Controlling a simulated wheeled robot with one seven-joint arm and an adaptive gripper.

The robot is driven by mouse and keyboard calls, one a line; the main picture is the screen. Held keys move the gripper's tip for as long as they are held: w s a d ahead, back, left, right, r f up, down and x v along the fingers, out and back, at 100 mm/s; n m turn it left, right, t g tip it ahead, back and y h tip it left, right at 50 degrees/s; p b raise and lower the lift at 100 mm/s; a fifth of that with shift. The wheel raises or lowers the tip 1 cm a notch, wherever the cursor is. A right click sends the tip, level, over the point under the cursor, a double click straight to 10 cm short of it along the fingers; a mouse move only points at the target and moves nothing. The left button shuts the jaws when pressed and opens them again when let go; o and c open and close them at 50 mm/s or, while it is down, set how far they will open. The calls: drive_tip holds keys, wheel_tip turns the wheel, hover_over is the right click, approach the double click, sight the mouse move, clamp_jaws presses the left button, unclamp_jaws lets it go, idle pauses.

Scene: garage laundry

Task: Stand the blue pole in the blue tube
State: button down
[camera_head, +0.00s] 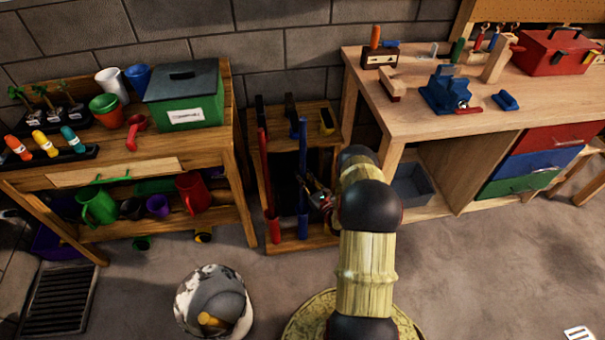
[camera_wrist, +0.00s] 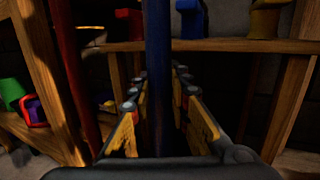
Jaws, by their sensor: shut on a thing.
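The blue pole (camera_head: 303,160) stands upright at the front of a wooden rack. My gripper (camera_head: 318,196) is shut on it from the right, at about its lower half. In the wrist view the blue pole (camera_wrist: 157,75) runs upright between my two yellow-padded fingers (camera_wrist: 158,118). The blue tube (camera_head: 303,227) stands at the rack's front edge, directly below the pole and in line with it. I cannot tell whether the pole's lower end is inside the tube or just above it.
A red pole (camera_head: 264,165) stands in a red tube (camera_head: 274,230) just left. The rack (camera_head: 285,247) sits between a shelf bench (camera_head: 238,150) and a workbench (camera_head: 375,110). A white-and-grey round object (camera_head: 213,300) is on the floor in front.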

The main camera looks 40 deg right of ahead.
drive_tip(key=shift+f, duration=0.8)
drive_tip(key=c, duration=1.7)
unclamp_jaws()
drive_tip(key=shift+o, duration=0.6)
drive_tip(key=shift+s, duration=0.15)
drive_tip(key=s+a+f, duration=0.1)
drive_tip(key=s, duration=1)
drive_tip(key=shift+s+a+f, duration=0.2)
drive_tip(key=shift+s+a, duration=0.05)
drive_tip(key=shift+a, duration=0.15)
drive_tip(key=shift+f, duration=0.1)
